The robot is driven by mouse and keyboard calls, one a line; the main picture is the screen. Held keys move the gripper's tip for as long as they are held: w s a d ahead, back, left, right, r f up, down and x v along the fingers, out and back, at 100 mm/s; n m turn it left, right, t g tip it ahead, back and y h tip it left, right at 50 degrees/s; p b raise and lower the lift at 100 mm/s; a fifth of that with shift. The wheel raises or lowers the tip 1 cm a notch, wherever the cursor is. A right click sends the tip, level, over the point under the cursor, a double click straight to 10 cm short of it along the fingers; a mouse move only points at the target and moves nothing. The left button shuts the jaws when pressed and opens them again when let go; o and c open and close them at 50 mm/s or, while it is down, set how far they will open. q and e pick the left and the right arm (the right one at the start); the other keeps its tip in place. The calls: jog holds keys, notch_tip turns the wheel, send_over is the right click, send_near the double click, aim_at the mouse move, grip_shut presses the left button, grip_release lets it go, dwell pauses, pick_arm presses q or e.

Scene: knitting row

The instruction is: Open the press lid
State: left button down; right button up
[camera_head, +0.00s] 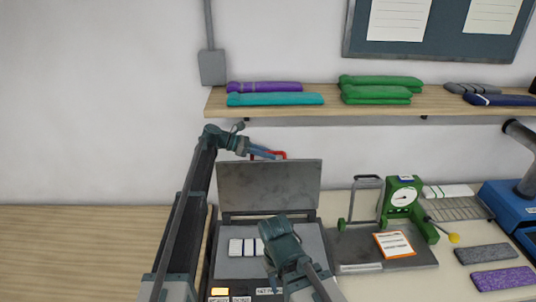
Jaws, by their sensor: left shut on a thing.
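The press lid (268,187), a flat grey plate, stands raised and almost upright at the back of the press (312,250). A red handle (281,154) shows at its top edge. My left gripper (266,153) is at the lid's top edge, shut on the red handle; its fingers partly cover the handle. My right gripper (275,229) hangs over the right part of the bed. Its fingertips are hard to make out, so I cannot tell its opening.
A wooden shelf (330,105) above holds folded purple, teal, green and grey knits. A green dial gauge (403,198) on a grey plate stands right of the press. Grey and purple swatches (503,278) lie at the lower right. The wooden top at left (80,250) is clear.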

pick_arm(q)
jog(key=shift+w, duration=0.3)
jog(key=c, duration=0.8)
grip_release()
jog(key=shift+a, duration=0.1)
jog(key=p+v, duration=0.5)
jog(key=v, duration=0.8)
jog(key=shift+a, duration=0.3)
jog(key=shift+r, duration=0.1)
